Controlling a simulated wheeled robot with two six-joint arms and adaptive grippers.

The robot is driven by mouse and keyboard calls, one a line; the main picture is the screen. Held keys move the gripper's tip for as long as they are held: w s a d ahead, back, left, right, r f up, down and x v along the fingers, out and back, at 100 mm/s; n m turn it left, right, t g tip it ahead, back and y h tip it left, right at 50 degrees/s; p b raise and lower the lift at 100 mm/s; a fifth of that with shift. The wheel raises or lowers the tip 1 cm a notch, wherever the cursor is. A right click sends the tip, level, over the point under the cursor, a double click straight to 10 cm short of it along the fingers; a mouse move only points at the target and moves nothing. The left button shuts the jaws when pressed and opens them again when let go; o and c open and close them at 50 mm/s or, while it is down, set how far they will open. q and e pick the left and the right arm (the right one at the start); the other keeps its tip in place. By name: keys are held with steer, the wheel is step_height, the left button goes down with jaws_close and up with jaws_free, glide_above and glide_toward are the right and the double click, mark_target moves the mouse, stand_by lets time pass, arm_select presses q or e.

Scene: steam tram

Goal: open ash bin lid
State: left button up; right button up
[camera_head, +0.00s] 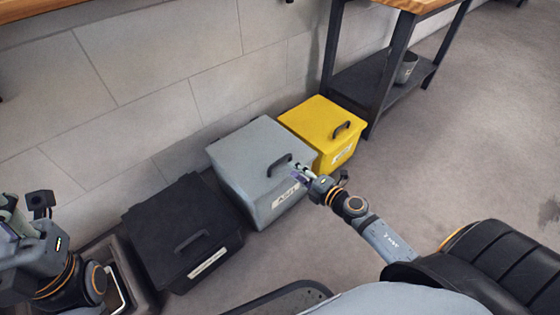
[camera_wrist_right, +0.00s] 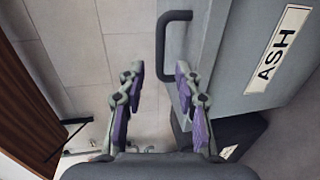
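The ash bin is a grey box (camera_head: 240,165) with an ASH label, between a black bin and a yellow bin. Its lid looks shut, with a dark handle (camera_head: 280,165) near the front edge. In the right wrist view the handle (camera_wrist_right: 163,45) lies just ahead of the fingertips, its bar lined up with the gap between them; contact cannot be told. My right gripper (camera_head: 300,172) is beside the handle in the head view. Its fingers (camera_wrist_right: 160,78) are apart with nothing between them. My left gripper (camera_head: 12,215) is at the left edge, partly cut off.
The black bin (camera_head: 165,225) stands to the left and the yellow bin (camera_head: 322,125) to the right, both shut. A tiled wall (camera_head: 150,70) is behind. A dark-legged table (camera_head: 385,75) with a grey pot (camera_head: 407,68) on its shelf stands further right. Open floor (camera_head: 480,130) lies to the right.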

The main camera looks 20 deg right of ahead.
mark_target(280, 161)
steer(key=b+x, duration=0.1)
steer(key=x, duration=0.7)
steer(key=shift+w+a+f, duration=0.1)
steer(key=shift+w, duration=0.05)
jaws_close()
